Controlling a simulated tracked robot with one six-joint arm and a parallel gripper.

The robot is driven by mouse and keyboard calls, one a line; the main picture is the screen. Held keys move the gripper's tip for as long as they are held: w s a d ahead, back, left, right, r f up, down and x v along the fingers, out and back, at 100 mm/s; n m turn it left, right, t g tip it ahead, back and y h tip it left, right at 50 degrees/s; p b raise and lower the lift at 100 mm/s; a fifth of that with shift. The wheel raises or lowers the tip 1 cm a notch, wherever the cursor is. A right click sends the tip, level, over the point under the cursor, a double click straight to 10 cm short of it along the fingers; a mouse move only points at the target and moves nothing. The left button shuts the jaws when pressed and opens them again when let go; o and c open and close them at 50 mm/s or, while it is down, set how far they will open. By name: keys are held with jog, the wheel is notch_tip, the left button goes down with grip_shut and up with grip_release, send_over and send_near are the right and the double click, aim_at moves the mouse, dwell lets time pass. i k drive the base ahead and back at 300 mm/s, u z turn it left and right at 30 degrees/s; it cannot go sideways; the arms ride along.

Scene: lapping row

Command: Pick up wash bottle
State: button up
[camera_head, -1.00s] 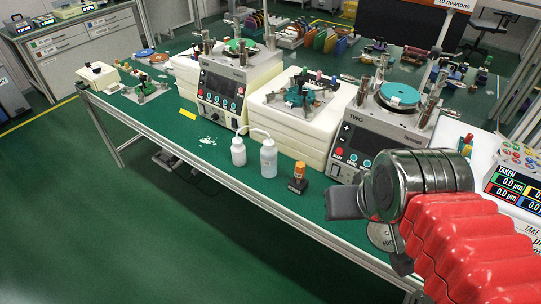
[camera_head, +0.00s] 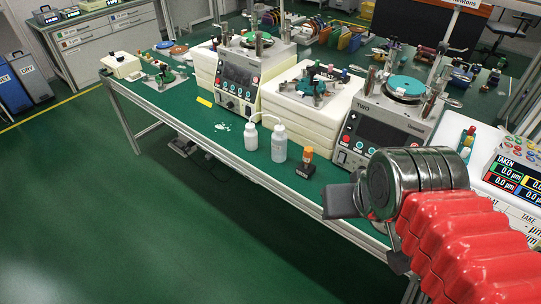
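Two white wash bottles stand upright near the front edge of the green bench. The larger one (camera_head: 279,145) is on the right, the smaller one (camera_head: 251,138) just left of it; thin bent spouts show at their tops. I cannot tell which one the task means. My gripper (camera_head: 372,232) is to the right of both bottles and lower in the picture, in front of the bench edge. Its two dark finger ends show apart with nothing between them, and it touches neither bottle. The wrist and red sleeve hide part of the bench's right end.
A small orange-topped bottle in a black holder (camera_head: 305,163) stands right of the bottles. Behind are a lapping machine (camera_head: 238,75), stacked cream blocks (camera_head: 300,112) and a second machine marked TWO (camera_head: 385,125). The green floor (camera_head: 170,220) in front is clear.

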aim_at(280, 137)
jog(key=u, duration=0.45)
jog(key=k, duration=1.15)
jog(key=u, duration=0.9)
jog(key=i, duration=1.8)
jog(key=z, duration=0.9)
jog(key=i, duration=0.35)
jog(key=z, duration=0.2)
